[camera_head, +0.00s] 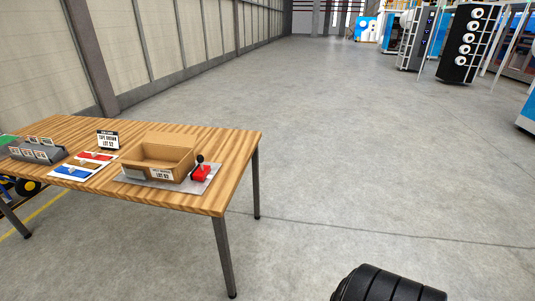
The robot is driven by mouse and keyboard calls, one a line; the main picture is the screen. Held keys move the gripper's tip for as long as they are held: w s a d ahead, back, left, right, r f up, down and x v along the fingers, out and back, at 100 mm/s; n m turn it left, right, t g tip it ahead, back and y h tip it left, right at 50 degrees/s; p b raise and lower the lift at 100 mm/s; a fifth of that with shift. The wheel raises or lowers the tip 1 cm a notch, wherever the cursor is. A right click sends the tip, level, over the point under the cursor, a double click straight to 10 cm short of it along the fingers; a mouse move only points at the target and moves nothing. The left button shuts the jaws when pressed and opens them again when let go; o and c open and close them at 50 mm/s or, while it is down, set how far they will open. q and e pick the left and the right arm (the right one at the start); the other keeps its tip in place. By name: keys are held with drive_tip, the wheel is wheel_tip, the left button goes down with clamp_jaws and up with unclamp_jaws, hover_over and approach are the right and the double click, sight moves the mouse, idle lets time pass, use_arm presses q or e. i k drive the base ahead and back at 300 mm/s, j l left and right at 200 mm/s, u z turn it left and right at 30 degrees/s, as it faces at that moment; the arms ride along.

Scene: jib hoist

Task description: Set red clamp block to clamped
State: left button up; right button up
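A small red clamp block (201,173) with a dark lever and black knob sits on a grey plate near the right end of a wooden table. The lever stands roughly upright. The block is just right of an open cardboard box (158,158) and looks close to it; whether they touch I cannot tell. Neither gripper is in view. A black ribbed part at the bottom edge looks like part of my own arm, and no fingers show on it.
The wooden table (215,141) stands at left. A label card (108,140), red and blue cards (71,172) and a grey holder (33,150) lie left of the box. The concrete floor (340,130) is clear at centre and right. Machines stand far back right.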

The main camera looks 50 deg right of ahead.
sight(202, 172)
drive_tip(key=z, duration=0.95)
